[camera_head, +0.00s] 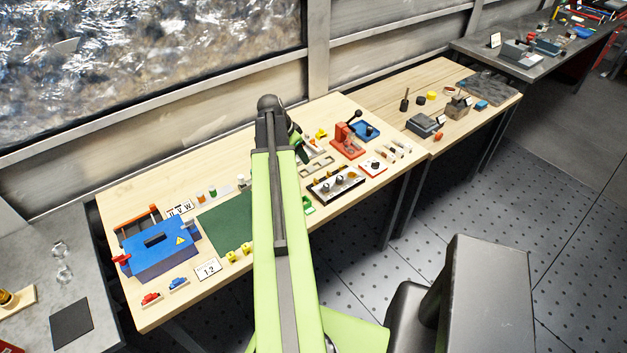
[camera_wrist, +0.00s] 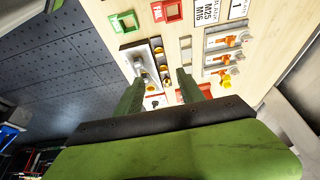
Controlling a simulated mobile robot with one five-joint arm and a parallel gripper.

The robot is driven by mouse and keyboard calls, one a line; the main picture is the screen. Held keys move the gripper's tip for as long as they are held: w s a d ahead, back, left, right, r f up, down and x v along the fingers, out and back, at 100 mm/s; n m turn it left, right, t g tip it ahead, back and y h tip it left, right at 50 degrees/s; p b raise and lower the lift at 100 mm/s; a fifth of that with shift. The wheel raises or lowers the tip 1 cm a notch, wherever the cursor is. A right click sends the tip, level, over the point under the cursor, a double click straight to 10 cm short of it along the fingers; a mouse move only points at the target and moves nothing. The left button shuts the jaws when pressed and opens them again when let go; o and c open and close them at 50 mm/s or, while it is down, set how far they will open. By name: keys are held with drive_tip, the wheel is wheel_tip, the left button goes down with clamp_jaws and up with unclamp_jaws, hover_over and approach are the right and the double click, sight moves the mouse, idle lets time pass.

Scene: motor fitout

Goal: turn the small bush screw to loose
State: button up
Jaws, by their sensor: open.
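A pale fixture plate (camera_wrist: 136,52) with metal screw-like parts (camera_wrist: 140,68) and small yellow pieces (camera_wrist: 158,50) lies ahead of my gripper in the wrist view. A dark-edged board with round metal parts (camera_head: 337,183) sits near the table's front edge in the head view and looks like the same fixture. I cannot tell which part is the small bush screw. My gripper (camera_wrist: 158,90) is open, its two green fingers apart, with nothing seen held between them. In the head view my arm hides most of it.
A red fixture (camera_head: 347,140) and blue tray (camera_head: 366,130) stand behind the board. A white plate (camera_head: 373,167) lies to its right. A blue box (camera_head: 160,250) and green mat (camera_head: 228,222) are at left. Orange-handled parts (camera_wrist: 231,40) are on the wrist view's right.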

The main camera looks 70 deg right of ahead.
sight(316, 179)
drive_tip(key=b+x, duration=0.7)
drive_tip(key=x, duration=0.1)
drive_tip(key=b+x, duration=0.8)
drive_tip(key=x, duration=0.1)
drive_tip(key=shift+w+a+f, duration=0.1)
drive_tip(key=shift+w+a, duration=0.05)
drive_tip(key=shift+w, duration=0.1)
drive_tip(key=shift+s+f+b, duration=0.1)
drive_tip(key=shift+f+b, duration=0.1)
drive_tip(key=shift+b, duration=0.25)
drive_tip(key=shift+r, duration=0.15)
